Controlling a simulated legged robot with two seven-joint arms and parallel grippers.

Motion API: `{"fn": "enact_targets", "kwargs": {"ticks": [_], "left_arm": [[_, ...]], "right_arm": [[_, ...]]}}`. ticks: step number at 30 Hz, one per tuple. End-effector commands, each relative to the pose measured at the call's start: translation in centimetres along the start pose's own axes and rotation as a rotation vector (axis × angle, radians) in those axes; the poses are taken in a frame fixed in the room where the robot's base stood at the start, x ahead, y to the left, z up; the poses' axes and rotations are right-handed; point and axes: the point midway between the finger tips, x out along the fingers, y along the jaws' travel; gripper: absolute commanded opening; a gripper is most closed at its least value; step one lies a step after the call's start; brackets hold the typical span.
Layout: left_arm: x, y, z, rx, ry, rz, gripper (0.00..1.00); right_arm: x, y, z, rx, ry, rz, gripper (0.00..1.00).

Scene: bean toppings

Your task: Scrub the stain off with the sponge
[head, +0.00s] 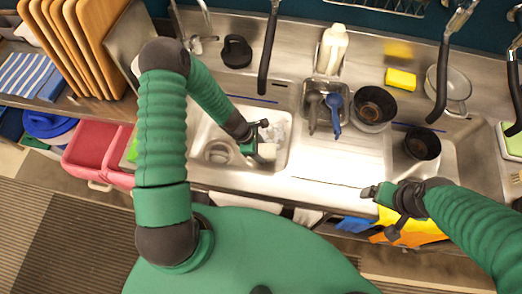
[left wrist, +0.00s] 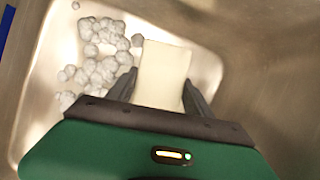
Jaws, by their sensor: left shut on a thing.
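My left gripper (head: 258,142) reaches down into the left sink basin (head: 206,132). It is shut on a pale cream block that looks like a sponge (head: 267,152). In the left wrist view the sponge (left wrist: 163,75) stands out between the two dark fingers (left wrist: 158,92). A patch of grey-white foam-like lumps, seemingly the stain (left wrist: 97,62), lies on the basin floor left of the sponge. Whether the sponge touches the floor is hard to tell. My right gripper (head: 374,192) is over the counter's front edge, and its finger gap is not clear.
A yellow sponge (head: 401,78) lies at the back of the counter. A white bottle (head: 332,50), a small basin with utensils (head: 322,100) and dark bowls (head: 375,104) stand right of the sink. Wooden boards (head: 85,40) stand at the left. Basin walls surround my left gripper.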

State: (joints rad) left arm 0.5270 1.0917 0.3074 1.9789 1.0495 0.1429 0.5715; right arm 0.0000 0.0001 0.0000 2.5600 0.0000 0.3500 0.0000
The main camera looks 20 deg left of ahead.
Motion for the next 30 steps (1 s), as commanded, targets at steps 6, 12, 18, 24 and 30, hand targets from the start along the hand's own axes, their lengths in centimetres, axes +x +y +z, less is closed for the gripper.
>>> {"fn": "enact_targets", "kwargs": {"ticks": [6,12,18,24,30], "left_arm": [[-2.1,0.0,0.9,0.001,0.001,0.000,0.07],[-1.9,0.0,0.8,0.001,0.000,0.000,0.07],[-3.3,0.0,1.4,0.001,0.000,0.001,0.07],[-4.9,0.0,2.1,0.000,0.000,0.000,0.07],[-4.7,0.0,2.0,0.000,0.000,0.000,0.07]], "right_arm": [[-2.0,0.0,-0.5,0.000,0.000,0.000,0.89],[-1.8,0.0,-0.4,0.000,0.000,0.000,0.89],[-3.2,0.0,-0.7,0.000,0.000,0.000,0.89],[-4.6,0.0,-1.1,0.000,0.000,0.000,0.89],[-4.4,0.0,-1.0,0.000,0.000,0.000,0.89]]}}
